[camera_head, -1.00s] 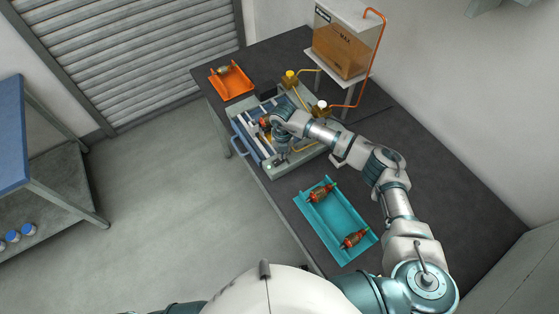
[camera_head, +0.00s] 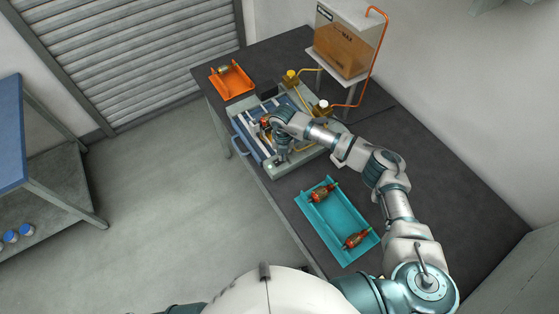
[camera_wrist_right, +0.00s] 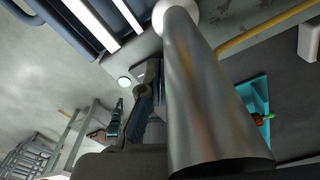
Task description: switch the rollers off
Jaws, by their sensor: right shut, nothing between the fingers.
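The roller machine (camera_head: 306,166) stands on the dark bench, with pale rollers (camera_head: 249,137) and a blue handle-like rail (camera_head: 237,147) on its left side. A small pale round indicator or button (camera_head: 269,166) is at its near left corner; a pale disc also shows in the right wrist view (camera_wrist_right: 125,82). My right gripper (camera_head: 281,159) is shut and empty, pointing down at this corner close to the disc. Whether it touches the machine or a switch I cannot tell. A large grey metal cylinder (camera_wrist_right: 205,90) blocks much of the wrist view. My left gripper is out of view.
A teal tray (camera_head: 337,238) with two armatures (camera_head: 323,193) lies on the bench nearer me. An orange tray (camera_head: 234,88) with one armature is at the far left. Bare bench lies to the right.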

